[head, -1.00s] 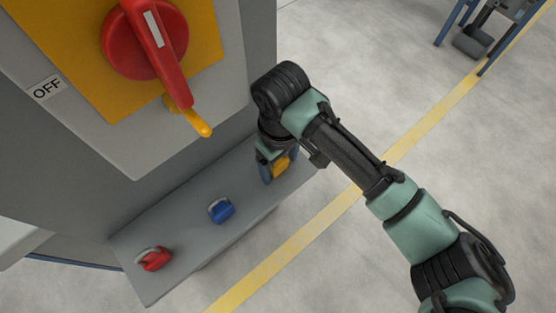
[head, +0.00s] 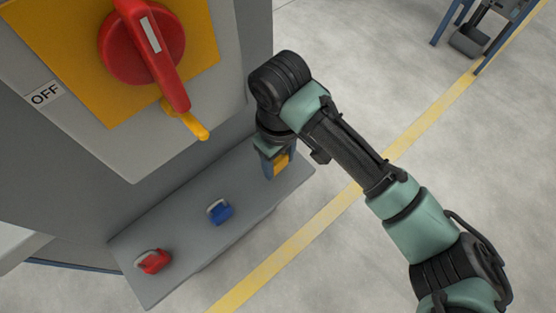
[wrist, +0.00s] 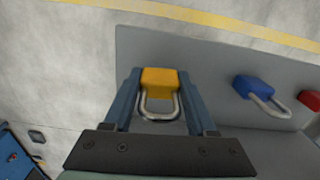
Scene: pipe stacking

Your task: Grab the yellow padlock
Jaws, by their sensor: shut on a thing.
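The yellow padlock (wrist: 160,82) sits between the two blue fingers of my gripper (wrist: 159,95) in the wrist view, its silver shackle pointing back toward the palm. In the head view the yellow padlock (head: 281,163) shows partly behind a finger of my gripper (head: 275,168). My gripper points down near the right end of the grey shelf (head: 178,262) and is shut on the padlock. I cannot tell whether the padlock touches the shelf.
A blue padlock (head: 221,212) and a red padlock (head: 155,262) lie on the shelf to the left. Above stands a grey cabinet with a red rotary switch handle (head: 145,45) and a yellow tab (head: 188,122).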

